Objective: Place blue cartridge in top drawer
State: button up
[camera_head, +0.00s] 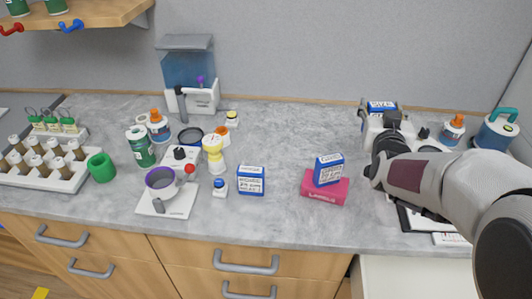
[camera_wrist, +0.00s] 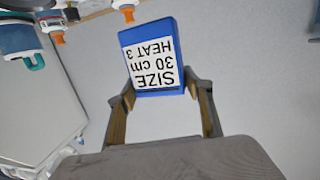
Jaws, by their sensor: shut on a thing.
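A blue cartridge (camera_wrist: 152,58) with a white label reading "SIZE 30 cm HEAT 3" is between the fingers of my gripper (camera_wrist: 165,98), which is shut on it near one end. In the head view the held cartridge (camera_head: 382,106) shows at the right, above the counter; my gripper (camera_head: 388,127) is partly hidden by my arm. A second blue cartridge (camera_head: 250,181) stands on the counter near the middle. A third blue cartridge (camera_head: 328,170) stands on a pink box (camera_head: 322,190). The top drawers, left (camera_head: 105,238) and middle (camera_head: 200,253), are shut under the counter.
A purple-rimmed cup (camera_head: 160,181) on a white device, a white rack (camera_head: 45,170) and a green ring (camera_head: 102,167) are on the left. A water dispenser (camera_head: 188,75) stands at the back. Bottles and a dark tray crowd the right. The counter's middle back (camera_head: 295,130) is clear.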

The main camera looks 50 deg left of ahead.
jog(key=s+a+n+g+y, duration=0.3)
jog(key=s+a, duration=1.1)
jog(key=a, duration=0.4)
jog(key=shift+w+f, duration=0.15)
jog(key=shift+f, duration=2.6)
notch_tip(320, 180, down, 6)
jog(key=shift+f, duration=0.15)
jog(key=shift+f, duration=1.8)
jog(key=shift+f, duration=0.15)
jog(key=o, duration=1.1)
